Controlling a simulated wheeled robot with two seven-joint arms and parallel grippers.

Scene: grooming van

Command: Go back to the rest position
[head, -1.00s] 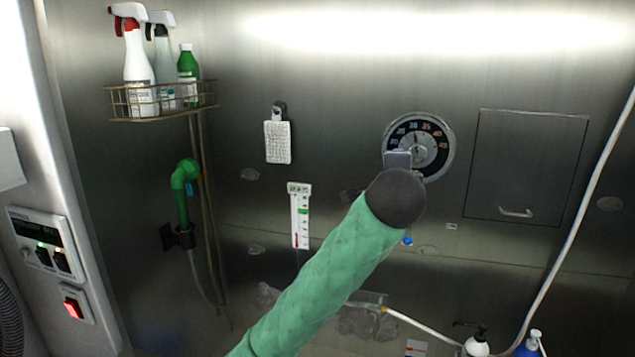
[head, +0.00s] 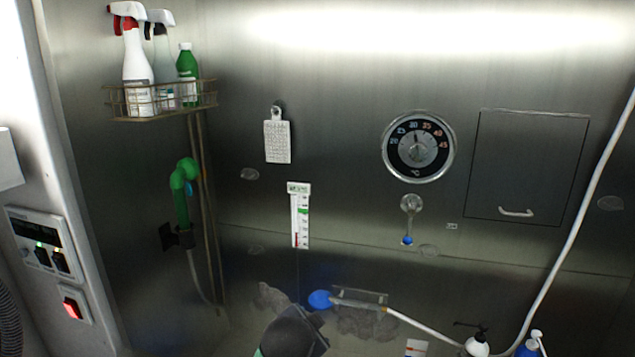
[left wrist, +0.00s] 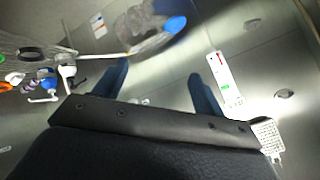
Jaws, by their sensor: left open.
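My left gripper (head: 318,335) is low at the bottom edge of the head view, mostly hidden behind its own dark wrist. In the left wrist view its two blue-grey fingers (left wrist: 162,85) stand wide apart, with nothing between them. It is clear of the round temperature dial (head: 419,147) on the steel wall. The dial's pointer stands close to 30. A small lever with a blue tip (head: 408,240) hangs below the dial. My right gripper is not in view.
A white gauge strip (head: 300,215) hangs on the wall. A wire basket (head: 150,102) holds bottles at upper left. Pump bottles (head: 477,343) stand at lower right.

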